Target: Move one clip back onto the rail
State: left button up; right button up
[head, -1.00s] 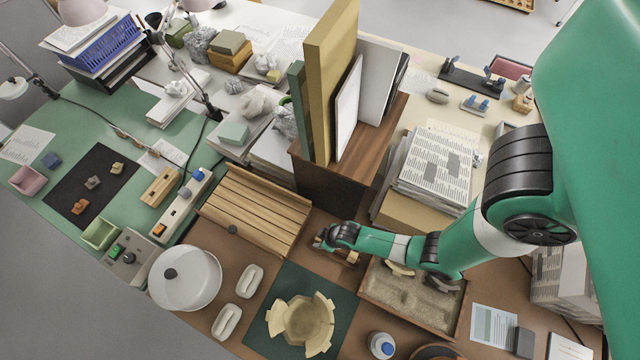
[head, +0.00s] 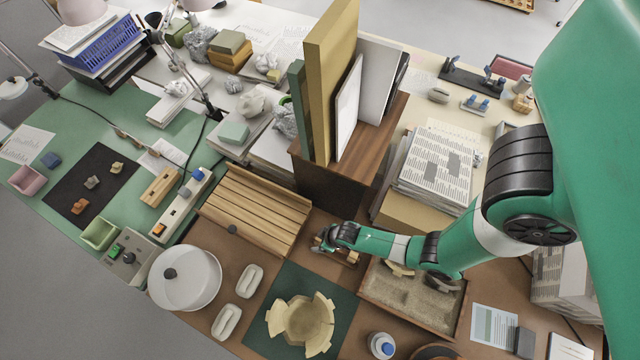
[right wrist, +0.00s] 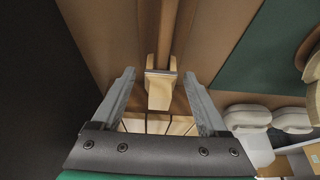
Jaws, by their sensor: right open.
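My right gripper (head: 324,241) is low over the brown desk, just right of the slatted wooden rack. In the right wrist view, my right gripper (right wrist: 160,76) has its two grey fingers spread wide. A pale wooden clip (right wrist: 160,95) with a grey metal band shows between them, with a gap on each side. A brown wooden strip, which looks like the rail (right wrist: 168,35), runs away behind the clip; I cannot tell whether the clip is seated on it. In the head view, the gripper and forearm hide most of this spot. My left gripper is not in view.
A green mat (head: 345,318) with a partly assembled pot (head: 303,320) lies in front. A sand tray (head: 412,300) sits under my right forearm. The slatted rack (head: 255,210) is left, and a wooden cabinet (head: 335,185) with upright boards stands behind.

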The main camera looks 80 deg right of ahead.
jog(key=shift+r, duration=0.1)
jog(key=p+v, duration=0.4)
jog(key=v, duration=0.7)
jog(key=shift+r+p, duration=0.2)
jog(key=shift+p, duration=0.1)
jog(key=shift+s, duration=0.1)
